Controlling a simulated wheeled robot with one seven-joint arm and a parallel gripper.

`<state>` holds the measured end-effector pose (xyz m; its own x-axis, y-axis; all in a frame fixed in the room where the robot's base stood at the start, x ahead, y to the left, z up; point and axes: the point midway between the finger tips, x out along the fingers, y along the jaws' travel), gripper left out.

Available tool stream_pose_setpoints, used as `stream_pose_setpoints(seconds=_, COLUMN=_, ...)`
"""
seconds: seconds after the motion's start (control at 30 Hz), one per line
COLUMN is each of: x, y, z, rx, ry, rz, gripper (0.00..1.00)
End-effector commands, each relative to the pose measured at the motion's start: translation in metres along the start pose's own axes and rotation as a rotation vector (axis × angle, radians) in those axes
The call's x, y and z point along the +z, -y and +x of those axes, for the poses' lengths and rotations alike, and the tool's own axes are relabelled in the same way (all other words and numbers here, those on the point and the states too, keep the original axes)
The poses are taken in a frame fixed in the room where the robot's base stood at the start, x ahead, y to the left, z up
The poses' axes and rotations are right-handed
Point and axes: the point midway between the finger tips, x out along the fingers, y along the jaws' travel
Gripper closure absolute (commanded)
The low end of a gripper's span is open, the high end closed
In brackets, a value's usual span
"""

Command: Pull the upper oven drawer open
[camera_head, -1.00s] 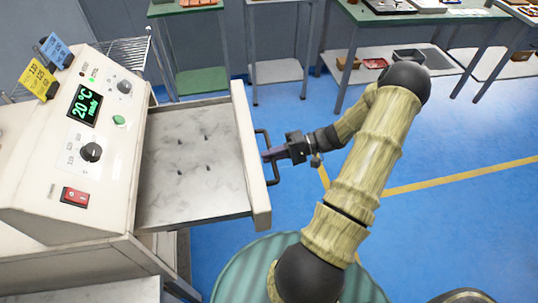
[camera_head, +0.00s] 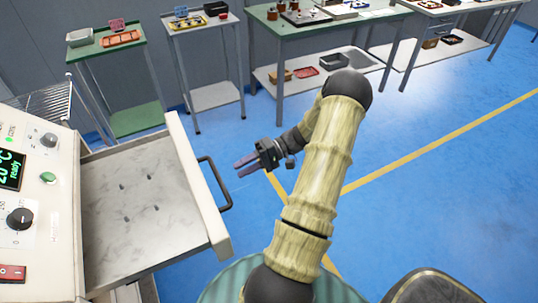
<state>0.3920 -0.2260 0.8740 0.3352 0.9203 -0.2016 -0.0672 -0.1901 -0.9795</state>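The upper oven drawer (camera_head: 130,190) is pulled out to the right of the oven, and its inside is bare apart from several small dark spots on the floor. Its pale front panel (camera_head: 197,187) carries a dark bar handle (camera_head: 218,183). The oven (camera_head: 40,215) stands at the left, with its lit display, knobs and red switch partly cut off by the frame. My gripper (camera_head: 240,167) is to the right of the handle, apart from it. Its two fingers are spread and point left, with nothing between them.
Behind stand a green table (camera_head: 108,42) with trays, a narrow grey table (camera_head: 204,20), and a long green workbench (camera_head: 330,22) with spools. A wire rack (camera_head: 45,102) is beside the oven. The blue floor (camera_head: 440,200) at right is open.

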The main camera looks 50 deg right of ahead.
Motion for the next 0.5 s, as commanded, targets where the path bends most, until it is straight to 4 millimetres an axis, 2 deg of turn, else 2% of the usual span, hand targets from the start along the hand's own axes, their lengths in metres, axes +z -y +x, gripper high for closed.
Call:
stream_pose_setpoints(seconds=0.3, x=0.000, y=-0.002, z=-0.064, rx=0.004, ry=-0.003, rz=0.000, gripper=0.68)
stream_pose_setpoints(seconds=0.5, x=0.000, y=-0.001, z=-0.087, rx=0.001, ry=-0.001, rz=0.001, gripper=0.68)
